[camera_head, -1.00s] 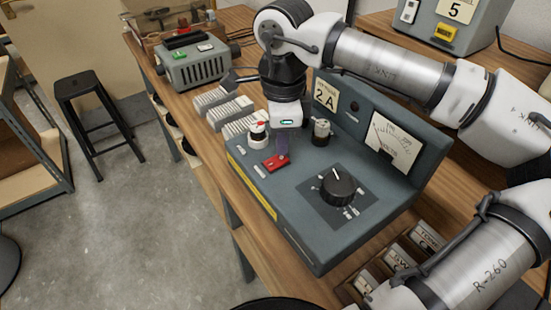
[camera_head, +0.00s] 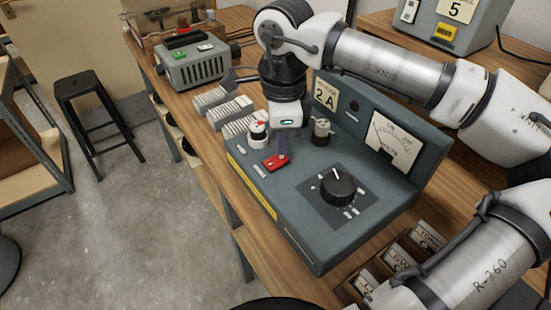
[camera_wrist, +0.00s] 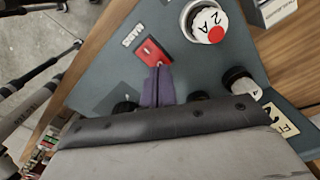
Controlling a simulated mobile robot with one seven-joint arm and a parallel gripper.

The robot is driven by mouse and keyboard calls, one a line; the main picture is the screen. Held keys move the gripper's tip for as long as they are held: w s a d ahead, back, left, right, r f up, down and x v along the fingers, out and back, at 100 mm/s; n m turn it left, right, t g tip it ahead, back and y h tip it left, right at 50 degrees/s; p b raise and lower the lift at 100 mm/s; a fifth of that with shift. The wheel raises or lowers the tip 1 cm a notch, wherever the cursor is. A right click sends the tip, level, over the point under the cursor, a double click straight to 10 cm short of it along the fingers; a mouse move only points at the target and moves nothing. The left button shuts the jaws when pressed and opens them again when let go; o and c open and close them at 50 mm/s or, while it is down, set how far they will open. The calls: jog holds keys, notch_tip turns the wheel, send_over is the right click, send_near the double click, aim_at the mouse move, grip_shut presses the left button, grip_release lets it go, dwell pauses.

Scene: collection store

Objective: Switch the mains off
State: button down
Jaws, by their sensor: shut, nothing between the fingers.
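The red mains switch (camera_head: 275,162) sits on the sloping top of the grey-blue instrument case (camera_head: 300,180). It also shows in the wrist view (camera_wrist: 152,52), beside a label that seems to read MAINS (camera_wrist: 132,36). My gripper (camera_head: 282,150) is shut and empty, pointing down with its fingertips at the edge of the switch. In the wrist view the closed fingertips (camera_wrist: 158,70) overlap the near end of the red switch. I cannot tell whether they press on it, or which way the switch is tipped.
A white, red-topped fuse holder (camera_head: 258,134) stands left of the switch. A second round holder (camera_head: 321,132) stands to the right, with a large black knob (camera_head: 338,186) nearer the front. A meter (camera_head: 391,138) is on the upright panel.

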aim_at(282, 157)
jog(key=shift+f+b, duration=0.8)
jog(key=shift+f, duration=0.1)
jog(key=shift+r, duration=0.15)
jog(key=shift+r+p, duration=2.2)
jog(key=shift+r, duration=1.25)
jog(key=shift+f, duration=0.1)
